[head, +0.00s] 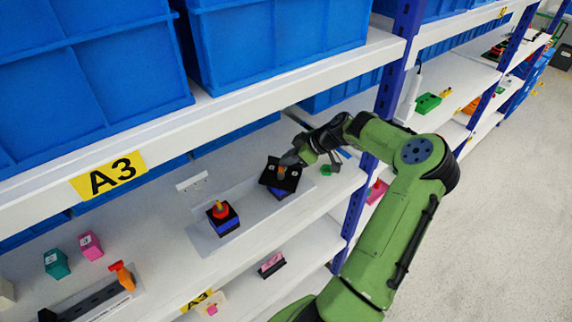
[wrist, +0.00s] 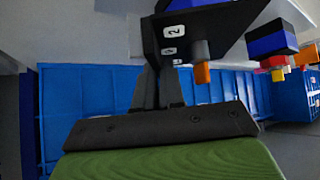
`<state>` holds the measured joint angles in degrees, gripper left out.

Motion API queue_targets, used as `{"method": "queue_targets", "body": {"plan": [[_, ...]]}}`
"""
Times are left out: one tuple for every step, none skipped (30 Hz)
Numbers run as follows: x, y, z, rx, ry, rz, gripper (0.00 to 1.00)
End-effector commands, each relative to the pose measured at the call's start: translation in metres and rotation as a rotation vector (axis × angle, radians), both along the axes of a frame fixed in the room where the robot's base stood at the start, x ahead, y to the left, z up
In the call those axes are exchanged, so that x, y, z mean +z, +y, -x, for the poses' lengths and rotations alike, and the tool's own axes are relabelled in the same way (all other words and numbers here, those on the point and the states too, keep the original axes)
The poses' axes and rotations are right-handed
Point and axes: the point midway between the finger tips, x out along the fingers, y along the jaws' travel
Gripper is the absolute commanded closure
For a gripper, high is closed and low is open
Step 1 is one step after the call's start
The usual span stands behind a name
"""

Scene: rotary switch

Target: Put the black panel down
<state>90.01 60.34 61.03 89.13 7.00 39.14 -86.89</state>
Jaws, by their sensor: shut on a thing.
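The black panel (head: 270,181) has white labels and an orange knob (head: 281,172) on its face, with a blue part under it. It is over the light plate on the middle shelf, tilted. I cannot tell whether it touches the plate. My gripper (head: 294,158) reaches it from the upper right. In the wrist view, the two dark fingers (wrist: 158,85) are shut on the edge of the black panel (wrist: 205,33), and the orange knob (wrist: 202,62) sticks out beside them. The far side of the panel is hidden.
A black and blue block with a red and yellow knob (head: 222,218) stands on the plate (head: 250,197), left of the panel. The shelf above, with its A3 label (head: 108,175), overhangs. A blue post (head: 352,212) stands right. Pink and teal blocks sit at the left.

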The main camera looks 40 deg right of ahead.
Motion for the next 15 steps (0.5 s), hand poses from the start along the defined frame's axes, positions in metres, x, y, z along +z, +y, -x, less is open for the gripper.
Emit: {"method": "queue_targets", "body": {"plan": [[0.002, 0.000, 0.000, 0.001, 0.001, 0.000, 1.00], [0.004, 0.000, 0.000, 0.001, 0.001, 0.000, 1.00], [0.008, 0.000, 0.000, 0.001, 0.001, 0.000, 1.00], [0.012, 0.000, 0.000, 0.001, 0.000, 0.002, 1.00], [0.017, 0.000, 0.000, 0.001, -0.001, 0.004, 1.00], [0.024, 0.000, 0.000, 0.001, 0.000, 0.003, 1.00], [0.029, -0.001, 0.000, 0.001, 0.000, 0.004, 1.00], [0.034, -0.001, 0.000, 0.000, 0.000, 0.005, 1.00], [0.042, -0.001, 0.000, 0.001, -0.001, 0.004, 1.00], [0.047, -0.001, 0.000, 0.000, -0.001, 0.006, 1.00], [0.053, -0.001, 0.000, 0.001, 0.000, 0.004, 1.00], [0.060, -0.001, 0.000, 0.001, -0.001, 0.005, 1.00], [0.066, -0.001, 0.000, 0.000, 0.000, 0.005, 1.00], [0.071, -0.001, 0.000, 0.001, -0.001, 0.005, 1.00], [0.069, -0.006, 0.008, -0.004, 0.003, 0.001, 1.00]]}}
